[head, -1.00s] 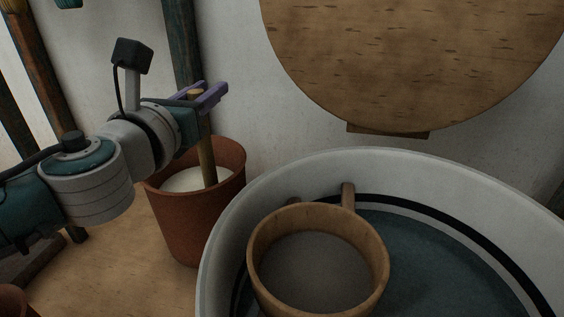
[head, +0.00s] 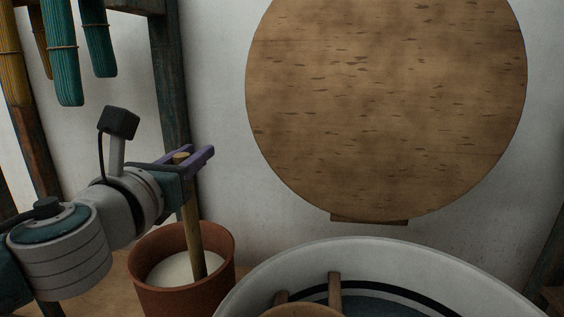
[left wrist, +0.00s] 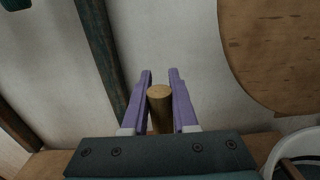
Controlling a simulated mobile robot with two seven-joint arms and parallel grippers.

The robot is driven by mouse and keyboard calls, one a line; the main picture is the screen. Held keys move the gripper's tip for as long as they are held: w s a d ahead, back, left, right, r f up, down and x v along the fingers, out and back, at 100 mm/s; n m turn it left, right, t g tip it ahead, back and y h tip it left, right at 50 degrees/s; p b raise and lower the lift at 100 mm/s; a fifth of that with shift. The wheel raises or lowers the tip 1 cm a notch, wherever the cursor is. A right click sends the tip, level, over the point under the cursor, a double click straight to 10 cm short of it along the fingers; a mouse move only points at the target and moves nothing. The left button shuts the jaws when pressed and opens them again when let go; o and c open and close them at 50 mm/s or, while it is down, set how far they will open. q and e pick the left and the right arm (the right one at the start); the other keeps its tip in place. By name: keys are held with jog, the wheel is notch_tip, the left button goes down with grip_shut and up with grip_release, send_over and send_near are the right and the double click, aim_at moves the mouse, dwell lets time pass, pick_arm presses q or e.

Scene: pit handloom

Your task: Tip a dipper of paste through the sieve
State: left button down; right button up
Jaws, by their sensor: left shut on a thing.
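My left gripper (head: 188,160) is shut on the upper end of a wooden dipper handle (head: 194,230). The handle stands nearly upright, its lower end inside a terracotta pot (head: 180,300) of white paste (head: 172,269); the dipper's bowl is hidden. The left wrist view shows the handle's top (left wrist: 160,93) between the purple fingers. The wooden sieve (head: 300,310) shows only its rim and a peg at the bottom edge, over a large white basin (head: 370,250). My right gripper is out of view.
A large round wooden disc (head: 385,100) is on the white wall behind the basin. Teal and yellow yarn hanks (head: 64,60) hang at the upper left near dark wooden posts (head: 168,70). The air above the basin is clear.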

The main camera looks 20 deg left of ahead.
pick_arm(q)
notch_tip(320, 180, up, 18)
jog(key=p, duration=1)
jog(key=shift+p, duration=0.35)
jog(key=shift+f, duration=0.1)
